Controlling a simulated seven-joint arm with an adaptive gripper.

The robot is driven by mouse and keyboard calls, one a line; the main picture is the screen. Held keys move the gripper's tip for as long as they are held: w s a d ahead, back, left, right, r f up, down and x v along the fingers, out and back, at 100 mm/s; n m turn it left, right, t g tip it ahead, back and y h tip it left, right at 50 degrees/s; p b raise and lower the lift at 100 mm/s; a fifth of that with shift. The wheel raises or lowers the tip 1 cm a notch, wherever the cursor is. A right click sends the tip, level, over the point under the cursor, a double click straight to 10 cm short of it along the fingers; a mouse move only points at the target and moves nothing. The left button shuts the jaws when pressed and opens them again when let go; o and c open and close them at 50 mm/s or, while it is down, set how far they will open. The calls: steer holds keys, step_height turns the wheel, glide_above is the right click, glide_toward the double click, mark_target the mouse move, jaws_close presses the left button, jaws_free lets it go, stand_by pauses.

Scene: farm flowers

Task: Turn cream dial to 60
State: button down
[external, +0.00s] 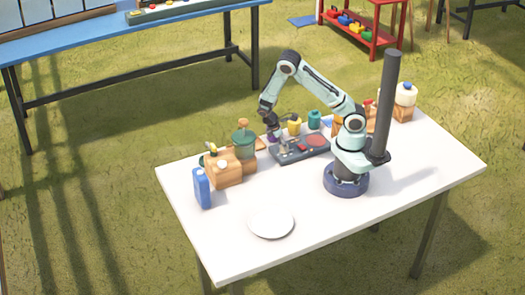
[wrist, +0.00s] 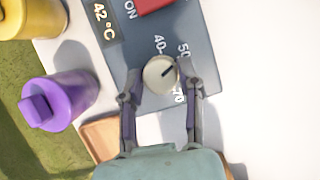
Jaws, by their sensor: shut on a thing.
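The cream dial (wrist: 160,75) sits on a dark grey control panel (wrist: 208,57), seen from above in the wrist view. Its black pointer line points up and right, toward the area just below the 50 mark. The 40, 50 and 70 marks show around it; no 60 mark is visible, and my right finger covers part of that side. My gripper (wrist: 158,84) is shut on the dial, one finger on each side. In the external view the panel (external: 288,156) lies on the white table with my gripper (external: 273,136) at its left end; the dial is too small to make out there.
A purple container (wrist: 62,102) and a yellow one (wrist: 30,15) stand close beside the panel. The panel also bears a 42 °C display (wrist: 100,22) and a red part (wrist: 153,4). A wooden crate (external: 224,176), blue carton (external: 202,188) and white plate (external: 271,223) stand on the table (external: 330,220).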

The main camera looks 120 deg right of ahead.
steer(key=m+y, duration=0.1)
steer(key=m, duration=0.3)
steer(key=shift+d+m+t+y, duration=0.1)
steer(key=shift+m+t+y, duration=0.2)
steer(key=shift+t+y, duration=0.1)
steer(key=shift+m+t+y, duration=0.3)
steer(key=shift+m+y, duration=0.05)
steer(key=shift+m, duration=0.9)
steer(key=shift+m+t+y, duration=0.3)
steer(key=shift+m+y, duration=0.05)
steer(key=shift+m, duration=0.9)
steer(key=c, duration=0.7)
jaws_free()
steer(key=v, duration=1.2)
steer(key=shift+s, duration=0.1)
